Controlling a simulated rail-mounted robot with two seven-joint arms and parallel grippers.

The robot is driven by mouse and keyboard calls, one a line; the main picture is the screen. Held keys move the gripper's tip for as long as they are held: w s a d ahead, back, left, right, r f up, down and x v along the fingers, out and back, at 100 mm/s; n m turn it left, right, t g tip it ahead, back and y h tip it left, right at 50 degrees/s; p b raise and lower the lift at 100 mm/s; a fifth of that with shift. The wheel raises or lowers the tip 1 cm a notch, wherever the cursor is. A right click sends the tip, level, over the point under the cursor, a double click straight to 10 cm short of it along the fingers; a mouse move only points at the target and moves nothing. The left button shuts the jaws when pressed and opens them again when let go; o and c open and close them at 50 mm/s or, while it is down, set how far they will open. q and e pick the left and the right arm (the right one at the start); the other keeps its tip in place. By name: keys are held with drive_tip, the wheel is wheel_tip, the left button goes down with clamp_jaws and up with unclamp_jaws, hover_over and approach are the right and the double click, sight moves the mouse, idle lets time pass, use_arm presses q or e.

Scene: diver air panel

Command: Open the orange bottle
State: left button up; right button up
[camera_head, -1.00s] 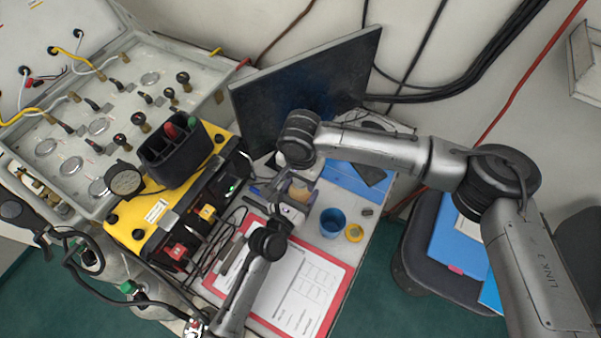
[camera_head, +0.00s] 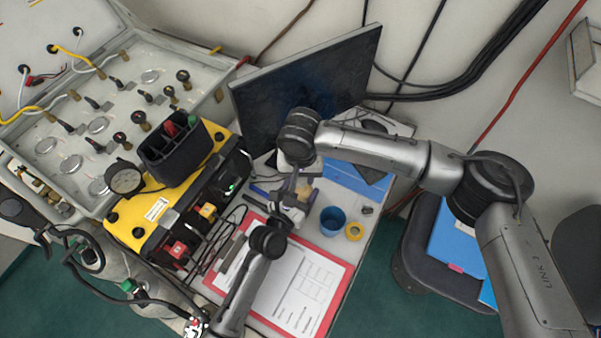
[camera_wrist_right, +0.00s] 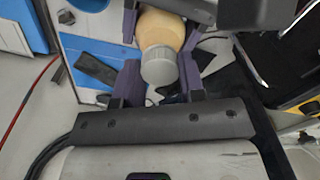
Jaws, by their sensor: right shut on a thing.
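The orange bottle (camera_wrist_right: 160,27) with its ribbed grey cap (camera_wrist_right: 158,66) shows in the right wrist view. The purple fingers of my right gripper (camera_wrist_right: 159,76) are shut on the cap. In the head view my right gripper (camera_head: 298,172) comes down from above and mostly hides the bottle (camera_head: 304,191). My left gripper (camera_head: 289,202) is low beside the bottle at the clipboard's upper edge. Other purple finger parts lie along the bottle body in the wrist view; whether they press on it is unclear.
A blue cup (camera_head: 333,220) and a yellow tape roll (camera_head: 354,231) stand to the right. A red clipboard (camera_head: 318,318) lies in front. A dark monitor (camera_head: 300,80) stands behind, and a yellow-and-black case (camera_head: 150,215) lies left.

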drive_tip(key=n, duration=2.1)
drive_tip(key=shift+n, duration=0.4)
drive_tip(key=n, duration=1.2)
drive_tip(key=shift+r, duration=0.1)
drive_tip(key=n, duration=1.2)
drive_tip(key=shift+r, duration=0.2)
